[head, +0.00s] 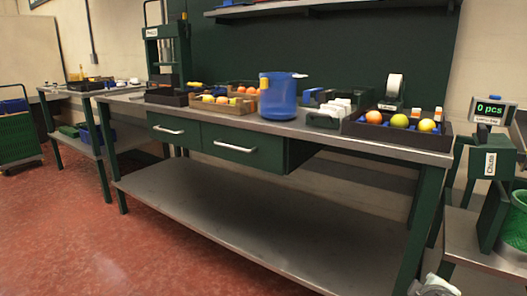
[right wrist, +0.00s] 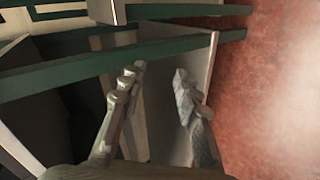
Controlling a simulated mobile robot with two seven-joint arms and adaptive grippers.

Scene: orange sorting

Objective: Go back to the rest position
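My right gripper (right wrist: 157,82) shows in the right wrist view with its two fingers apart and nothing between them. It hangs clear of the tabletop, with green bench framing and the red floor beyond it. A pale grey part at the bottom right edge of the head view looks like part of my right arm or gripper. My left gripper is in neither view. Oranges and a yellow fruit (head: 399,121) sit in a dark tray (head: 398,138) at the bench's right end. More fruit lies in cardboard-brown boxes (head: 223,108) left of a blue pitcher (head: 278,97).
The steel-topped green workbench (head: 330,135) has drawers and a bare lower shelf (head: 240,215). A counter display reading 0 pcs (head: 488,109) stands on a side stand at right. A second bench (head: 90,88) stands at left. The red floor (head: 90,245) in front is clear.

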